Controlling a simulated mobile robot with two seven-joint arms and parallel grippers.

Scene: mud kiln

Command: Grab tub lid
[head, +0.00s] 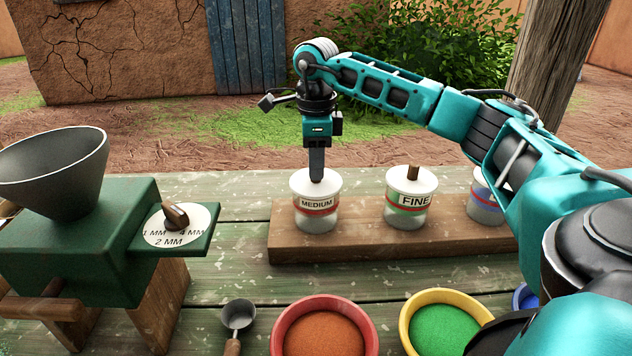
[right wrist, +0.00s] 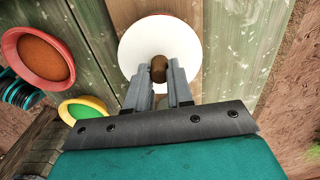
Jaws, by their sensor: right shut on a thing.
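The tub labelled MEDIUM (head: 316,219) stands upright at the left end of the wooden board, with its white lid (head: 330,183) on top. My right gripper (head: 317,176) points straight down over this lid and is shut on its knob. In the right wrist view, the two fingers of the right gripper (right wrist: 160,80) hold the brown knob (right wrist: 159,68) at the middle of the round white lid (right wrist: 140,42). The lid appears seated on the tub. The FINE tub (head: 407,211) stands to the right with its lid on. My left gripper is not in view.
A third tub (head: 485,208) on the board (head: 290,245) is partly hidden by my right arm. A green mill with a funnel (head: 55,165) and dial (head: 177,224) stands at left. A scoop (head: 238,316), a red bowl (head: 287,316) and a yellow bowl (head: 410,305) are in front.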

